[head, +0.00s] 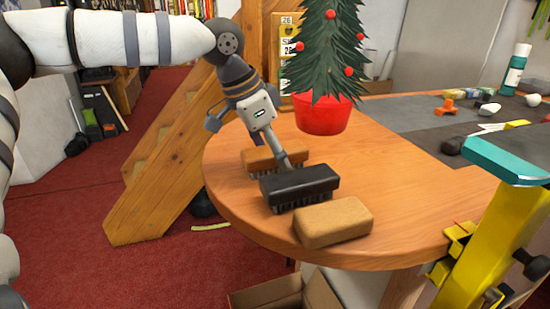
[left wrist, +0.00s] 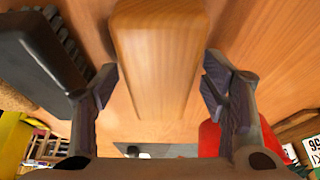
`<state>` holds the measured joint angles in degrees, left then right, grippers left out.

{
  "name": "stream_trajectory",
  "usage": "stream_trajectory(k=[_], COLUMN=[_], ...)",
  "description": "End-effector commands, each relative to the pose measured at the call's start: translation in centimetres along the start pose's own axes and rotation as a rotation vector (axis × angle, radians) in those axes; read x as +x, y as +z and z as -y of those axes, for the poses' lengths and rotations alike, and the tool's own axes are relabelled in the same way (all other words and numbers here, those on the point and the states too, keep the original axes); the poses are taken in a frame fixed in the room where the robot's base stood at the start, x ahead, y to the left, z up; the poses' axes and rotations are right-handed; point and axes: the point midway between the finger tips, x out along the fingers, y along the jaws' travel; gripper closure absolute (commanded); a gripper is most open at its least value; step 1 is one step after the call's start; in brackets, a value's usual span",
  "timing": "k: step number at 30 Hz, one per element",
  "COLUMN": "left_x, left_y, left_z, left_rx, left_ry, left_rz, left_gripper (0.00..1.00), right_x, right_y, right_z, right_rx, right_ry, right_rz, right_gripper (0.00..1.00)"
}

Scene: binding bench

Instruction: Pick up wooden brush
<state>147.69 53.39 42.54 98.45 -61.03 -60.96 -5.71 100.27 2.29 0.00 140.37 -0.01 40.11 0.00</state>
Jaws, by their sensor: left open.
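The wooden brush (head: 262,158) lies on the round wooden table behind the black brush (head: 300,185), partly hidden by my left gripper (head: 272,143). In the left wrist view the wooden brush (left wrist: 158,60) shows its smooth wooden back, with its near end between the two open fingers (left wrist: 158,88). One finger is on each side, with a gap to the brush on both sides, so it is not gripped. The black brush (left wrist: 38,60) is close beside the left-hand finger in that view. My right gripper is not in view.
A tan block (head: 334,222) lies near the table's front edge. A small tree in a red pot (head: 324,115) stands behind the brushes. A yellow stand with a teal top (head: 500,215) is at the right. The table (head: 410,190) is clear right of the block.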

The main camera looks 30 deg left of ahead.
Motion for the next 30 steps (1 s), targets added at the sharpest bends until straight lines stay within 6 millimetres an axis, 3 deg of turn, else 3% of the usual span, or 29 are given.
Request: stream_trajectory(k=[8, 15, 26, 30], left_x=[0.1, 0.1, -0.2, -2.1], left_y=[0.0, 0.0, -0.1, -1.0], left_z=[0.0, 0.0, 0.0, 0.1], left_rx=[0.000, -0.001, -0.001, 0.000], left_ry=[0.000, 0.001, 0.002, -0.003], left_rz=[-0.001, 0.000, -0.001, -0.004], left_gripper=[0.33, 0.88, 0.89, 0.89], right_x=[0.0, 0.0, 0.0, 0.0], right_y=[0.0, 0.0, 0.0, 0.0], right_z=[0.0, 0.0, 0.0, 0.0], right_rx=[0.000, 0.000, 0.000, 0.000], right_ry=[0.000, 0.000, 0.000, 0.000], right_rz=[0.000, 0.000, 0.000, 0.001], right_gripper=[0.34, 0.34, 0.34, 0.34])
